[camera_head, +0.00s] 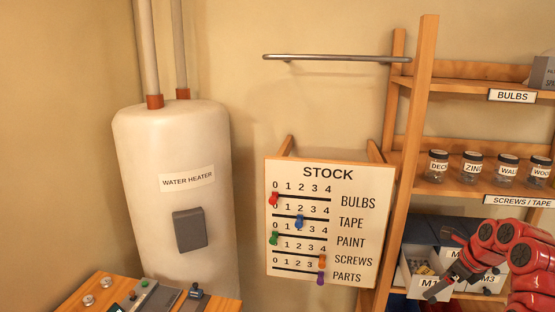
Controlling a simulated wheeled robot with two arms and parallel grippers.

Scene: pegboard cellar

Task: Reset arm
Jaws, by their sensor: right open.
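My right arm, red and black, comes in from the lower right edge. Its dark gripper (446,284) is open and points down and left, in front of the bins on the lower shelf. I see nothing between its fingers. It covers part of the bin marked M1 (416,268); whether it touches a bin I cannot tell. My left gripper is not in view.
A STOCK board (346,174) with coloured sliders stands left of the wooden shelf (421,110). Several labelled jars (472,168) stand on the middle shelf. A water heater (150,230) and a wooden bench with controls (72,302) are at left.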

